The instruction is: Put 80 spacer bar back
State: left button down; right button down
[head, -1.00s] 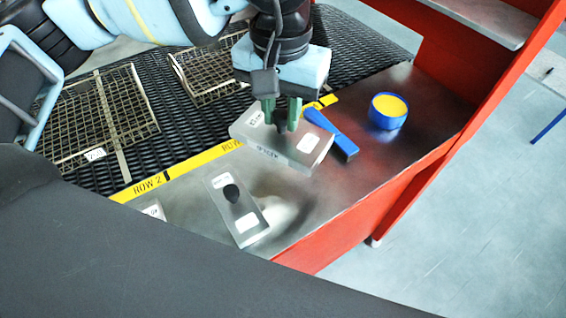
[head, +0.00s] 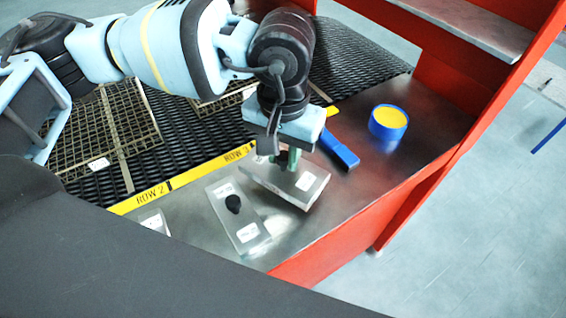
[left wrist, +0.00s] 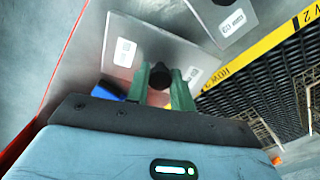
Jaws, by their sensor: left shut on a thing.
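My left gripper (head: 286,160) is shut on the black knob of a grey metal spacer bar (head: 310,188) with white labels. Its label text is too small for me to read. This bar is over the metal bench strip; I cannot tell whether it touches it. In the left wrist view, the green fingers (left wrist: 163,82) close around the knob, with the held bar (left wrist: 122,30) behind them. A second grey bar (head: 222,192) with a black knob lies on the strip to the left. It also shows in the left wrist view (left wrist: 238,32). My right gripper is not in view.
A blue-handled tool (head: 340,150) and a blue tub with yellow contents (head: 388,124) stand right of the held bar. Another labelled piece (head: 153,222) shows at the left. A yellow row strip (head: 190,177) borders the black mesh belt (head: 355,75), which carries wire grids (head: 90,125).

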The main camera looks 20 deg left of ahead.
aim_at(283, 168)
pick_arm(q)
jog(key=shift+f, duration=1.65)
jog(key=shift+f, duration=0.1)
jog(key=shift+f, duration=0.15)
jog(key=c, duration=1.2)
grip_release()
notch_tip(283, 168, up, 12)
jog(key=shift+r, duration=0.25)
